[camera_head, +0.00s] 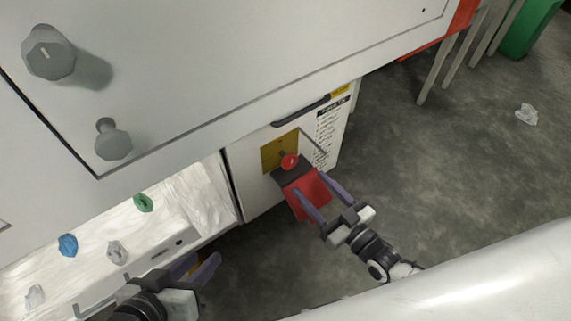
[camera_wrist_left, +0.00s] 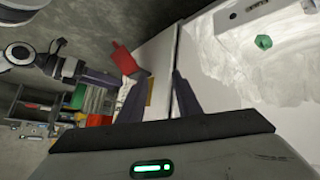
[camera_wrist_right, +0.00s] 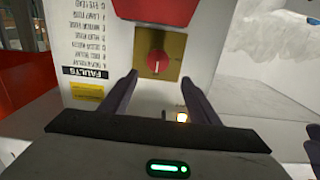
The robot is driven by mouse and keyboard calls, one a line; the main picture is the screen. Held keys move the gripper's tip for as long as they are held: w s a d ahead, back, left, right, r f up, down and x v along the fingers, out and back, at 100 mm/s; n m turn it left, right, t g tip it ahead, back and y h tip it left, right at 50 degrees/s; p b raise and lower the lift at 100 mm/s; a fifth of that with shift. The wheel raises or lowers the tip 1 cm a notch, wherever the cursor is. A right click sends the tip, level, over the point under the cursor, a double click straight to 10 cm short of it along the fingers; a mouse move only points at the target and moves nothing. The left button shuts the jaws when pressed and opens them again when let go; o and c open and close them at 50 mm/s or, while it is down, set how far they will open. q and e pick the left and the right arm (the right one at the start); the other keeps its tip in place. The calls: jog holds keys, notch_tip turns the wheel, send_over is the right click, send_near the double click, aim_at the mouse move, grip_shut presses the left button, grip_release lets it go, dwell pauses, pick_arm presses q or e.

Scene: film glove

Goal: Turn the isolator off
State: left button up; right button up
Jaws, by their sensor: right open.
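The isolator is a round red knob (camera_head: 289,161) on a yellow plate (camera_head: 271,157) on the white cabinet's panel. In the right wrist view the knob (camera_wrist_right: 158,63) shows a light mark, and its plate (camera_wrist_right: 172,45) is square. A red flap or box (camera_head: 313,197) juts out beside the knob; it also shows in the left wrist view (camera_wrist_left: 123,59). My right gripper (camera_head: 311,182) is open and empty, facing the plate, with its fingertips apart either side of the knob's line. My left gripper (camera_head: 203,261) is open and empty, low near the lit chamber, away from the isolator.
A dark handle (camera_head: 301,110) and a faults label (camera_head: 326,133) sit close to the isolator. Two grey knobs (camera_head: 48,53) stand on the large upper panel. Crumpled blue, green and clear pieces lie in the open white chamber (camera_head: 205,190). The floor at right is mostly clear.

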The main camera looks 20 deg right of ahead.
aim_at(292, 163)
pick_arm(q)
jog(key=b, duration=0.1)
jog(key=d+r+h+b, duration=0.1)
jog(key=w+d+r+t+b, duration=0.1)
jog(key=shift+d+r+h+b, duration=0.15)
jog(key=shift+r+h+b, duration=0.1)
jog(key=shift+h+b, duration=0.05)
pick_arm(e)
jog(key=x, duration=1.1)
jog(key=shift+d+f, duration=0.2)
jog(key=shift+d, duration=0.05)
jog(key=c, duration=1)
jog(key=shift+c, duration=0.2)
